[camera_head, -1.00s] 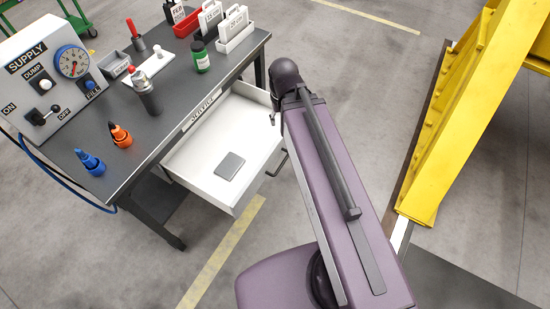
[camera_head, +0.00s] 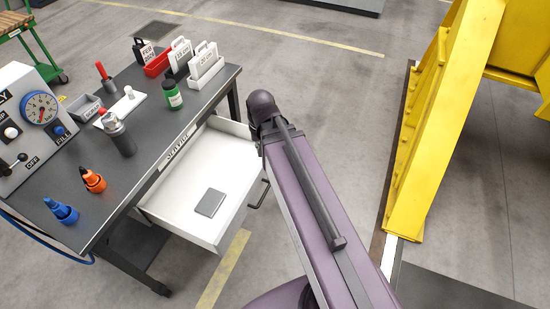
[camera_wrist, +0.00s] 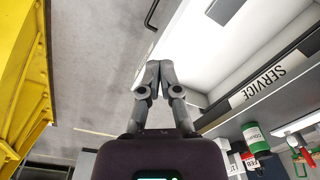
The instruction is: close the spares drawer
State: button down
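The white spares drawer (camera_head: 218,233) stands open under the service bench, with a flat grey item (camera_head: 209,203) on its floor. Its dark bar handle (camera_head: 259,193) sticks out from the front, on the right. In the wrist view the handle (camera_wrist: 152,15) is at the top, beyond my fingertips, and the white drawer (camera_wrist: 203,35) is to the right. My gripper (camera_wrist: 153,66) has its fingertips together with nothing visible between them. It appears apart from the handle. In the head view my arm hides the gripper.
The bench top (camera_head: 150,165) holds a supply box (camera_head: 35,115), blue (camera_head: 61,210) and orange (camera_head: 93,180) bottles, a green bottle (camera_head: 172,95) and several trays. A yellow steel structure (camera_head: 430,130) stands at right. Grey floor lies between.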

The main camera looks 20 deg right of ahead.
jog(key=w+d+f+m+t+y+b, duration=0.1)
jog(key=w+d+f+m+b, duration=0.6)
jog(key=d+f+m+b, duration=0.3)
jog(key=w+d+f+m+t+y+b, duration=0.1)
jog(key=w+d+f+m+t+b, duration=0.1)
jog(key=w+d+f+m+b, duration=0.6)
notch_tip(320, 180, down, 2)
jog(key=d+m+b, duration=0.2)
jog(key=m, duration=0.4)
jog(key=shift+w+d+y, duration=0.2)
jog(key=shift+d+y, duration=0.05)
jog(key=shift+y, duration=0.15)
jog(key=shift+f+b, duration=0.25)
jog(key=shift+b, duration=0.1)
jog(key=w+a+f+b, duration=0.5)
jog(key=f+b, duration=0.4)
jog(key=shift+w+a, duration=0.2)
jog(key=shift+a, duration=0.1)
jog(key=shift+w, duration=0.1)
